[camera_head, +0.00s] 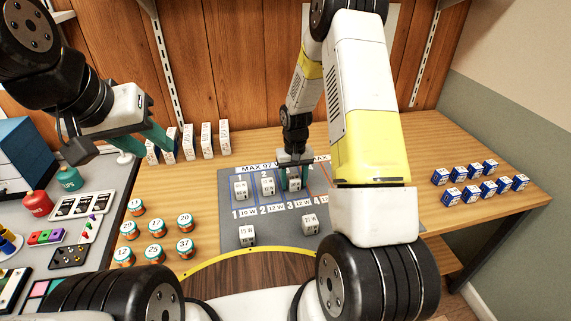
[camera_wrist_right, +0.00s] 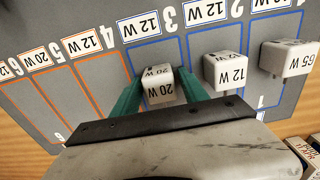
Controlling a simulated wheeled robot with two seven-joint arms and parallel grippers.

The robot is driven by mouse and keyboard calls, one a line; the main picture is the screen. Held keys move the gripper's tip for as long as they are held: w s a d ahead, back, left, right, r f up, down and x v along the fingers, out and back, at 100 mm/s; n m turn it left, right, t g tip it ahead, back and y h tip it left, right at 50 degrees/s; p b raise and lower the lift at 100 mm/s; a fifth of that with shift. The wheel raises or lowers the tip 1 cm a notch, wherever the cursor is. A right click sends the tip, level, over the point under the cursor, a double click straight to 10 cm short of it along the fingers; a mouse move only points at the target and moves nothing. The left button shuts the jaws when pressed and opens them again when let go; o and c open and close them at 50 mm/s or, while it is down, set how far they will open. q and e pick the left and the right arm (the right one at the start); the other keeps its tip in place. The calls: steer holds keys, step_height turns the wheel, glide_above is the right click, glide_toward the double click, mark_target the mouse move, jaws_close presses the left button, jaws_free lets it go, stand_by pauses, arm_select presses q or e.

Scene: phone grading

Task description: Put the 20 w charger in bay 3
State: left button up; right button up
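The white 20 W charger (camera_wrist_right: 159,88) stands in blue-outlined bay 3 of the grey mat (camera_head: 228,195). In the right wrist view my right gripper (camera_wrist_right: 161,90) has its green fingers on either side of it, with narrow gaps showing. In the head view my right gripper (camera_head: 294,172) is low over that bay and mostly hides the charger. A 12 W charger (camera_wrist_right: 228,71) stands in bay 2 and a 65 W charger (camera_wrist_right: 289,58) in bay 1. My left gripper (camera_head: 163,150) is raised at the left, its fingers apart and empty.
Two loose chargers stand at the mat's front, one left (camera_head: 247,235) and one right (camera_head: 310,223). Numbered round tins (camera_head: 153,225) are left of the mat. White boxes (camera_head: 206,140) stand behind; blue boxes (camera_head: 473,190) are at the right. My right arm covers the mat's right part.

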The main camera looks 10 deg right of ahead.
steer(key=shift+r, duration=0.1)
step_height(320, 180, up, 12)
step_height(320, 180, up, 16)
steer(key=t+y, duration=0.1)
steer(key=t, duration=0.2)
glide_above(294, 177)
steer(key=s, duration=0.9)
steer(key=s+a+r+t, duration=0.1)
steer(key=s+r, duration=0.2)
steer(key=s, duration=0.4)
steer(key=s+a+r+t+y, duration=0.1)
steer(key=s+r, duration=0.3)
steer(key=s, duration=0.4)
steer(key=shift+s+r+t, duration=0.15)
steer(key=shift+s+t, duration=0.1)
steer(key=shift+t, duration=0.35)
